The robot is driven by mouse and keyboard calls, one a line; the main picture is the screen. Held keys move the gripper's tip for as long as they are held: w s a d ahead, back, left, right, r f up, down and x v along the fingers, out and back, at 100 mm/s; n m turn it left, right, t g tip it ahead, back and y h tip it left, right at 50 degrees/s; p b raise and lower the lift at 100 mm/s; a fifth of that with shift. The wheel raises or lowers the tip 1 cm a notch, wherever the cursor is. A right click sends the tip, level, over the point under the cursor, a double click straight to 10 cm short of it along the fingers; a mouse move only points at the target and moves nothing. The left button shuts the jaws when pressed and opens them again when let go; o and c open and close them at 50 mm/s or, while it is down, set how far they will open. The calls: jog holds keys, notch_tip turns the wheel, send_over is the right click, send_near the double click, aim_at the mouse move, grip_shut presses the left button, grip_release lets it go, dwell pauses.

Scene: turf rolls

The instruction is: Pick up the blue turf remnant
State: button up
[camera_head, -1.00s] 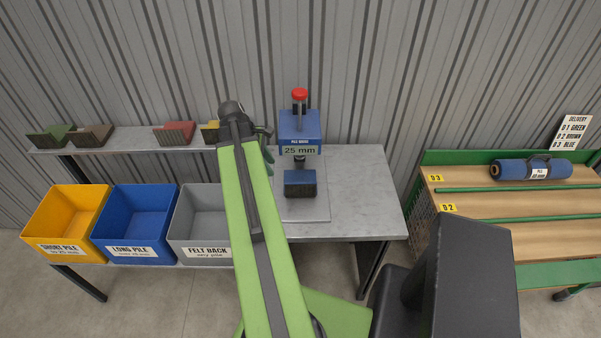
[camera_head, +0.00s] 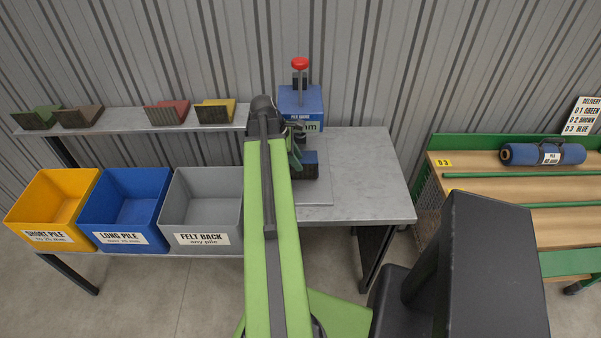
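The blue turf remnant (camera_head: 311,166) is a small dark blue block on the metal plate of the bench. It is in front of the blue pile gauge (camera_head: 301,97) with the red knob, below its label. My arm hides its left part. My gripper (camera_head: 297,157) is at the remnant's left side, seen from behind and mostly covered by my own arm. I cannot tell whether it touches the remnant or how far its fingers are apart.
Yellow (camera_head: 57,208), blue (camera_head: 127,208) and grey (camera_head: 205,206) bins stand at left below a shelf (camera_head: 130,138) with several coloured turf pieces. The bench (camera_head: 367,185) is clear right of the gauge. A rack (camera_head: 500,186) at right holds a blue roll (camera_head: 543,154).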

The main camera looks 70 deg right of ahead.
aim_at(308, 178)
jog(key=shift+f, duration=0.1)
jog(key=b+x, duration=0.4)
jog(key=x, duration=0.1)
jog(key=shift+a+f+b, duration=0.1)
jog(key=shift+f+b, duration=0.1)
jog(key=shift+b, duration=0.2)
jog(key=shift+r, duration=0.15)
jog(key=shift+f, duration=0.25)
jog(key=shift+c, duration=0.5)
grip_shut()
